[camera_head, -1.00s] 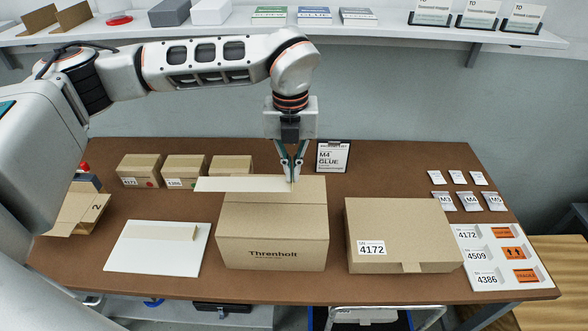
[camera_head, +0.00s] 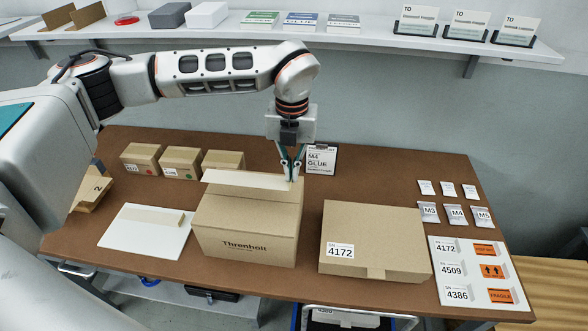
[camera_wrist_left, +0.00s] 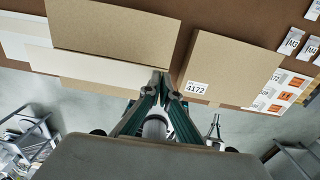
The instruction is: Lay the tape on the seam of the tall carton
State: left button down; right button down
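The tall carton (camera_head: 245,236), marked Threnholt, stands closed on the brown table. A pale strip of tape (camera_head: 247,179) stretches lengthwise over the back part of its top. My left gripper (camera_head: 290,175) is shut on the strip's right end. In the left wrist view the fingertips (camera_wrist_left: 161,79) meet at the end of the strip (camera_wrist_left: 95,70), with the carton's top (camera_wrist_left: 112,27) beside it. I cannot tell whether the strip touches the carton. Another strip (camera_head: 158,215) lies on a white sheet (camera_head: 140,240) to the left. My right gripper is not in view.
A low carton (camera_head: 375,238) labelled 4172 stands close on the right. Several small boxes (camera_head: 180,162) and a clipboard (camera_head: 321,158) are behind. A label sheet (camera_head: 478,290) and small packets (camera_head: 455,214) lie at the right. A shelf (camera_head: 370,38) runs along the wall.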

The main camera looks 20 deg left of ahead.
aim_at(293, 200)
pick_arm(q)
jog(key=shift+w+d+f, duration=0.1)
jog(key=shift+d, duration=0.05)
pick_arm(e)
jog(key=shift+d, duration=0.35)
pick_arm(q)
jog(key=shift+f, duration=0.1)
jog(key=shift+f, duration=0.7)
jog(key=shift+f+b, duration=0.6)
jog(key=shift+f, duration=0.2)
jog(key=shift+f+b, duration=0.45)
jog(key=shift+f, duration=0.3)
jog(key=shift+f+b, duration=0.45)
jog(key=shift+f, duration=0.3)
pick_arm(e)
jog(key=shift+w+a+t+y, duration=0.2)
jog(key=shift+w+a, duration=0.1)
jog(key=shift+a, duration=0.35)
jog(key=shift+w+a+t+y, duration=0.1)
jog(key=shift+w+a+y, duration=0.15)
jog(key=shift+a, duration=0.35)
pick_arm(q)
jog(key=shift+f, duration=0.3)
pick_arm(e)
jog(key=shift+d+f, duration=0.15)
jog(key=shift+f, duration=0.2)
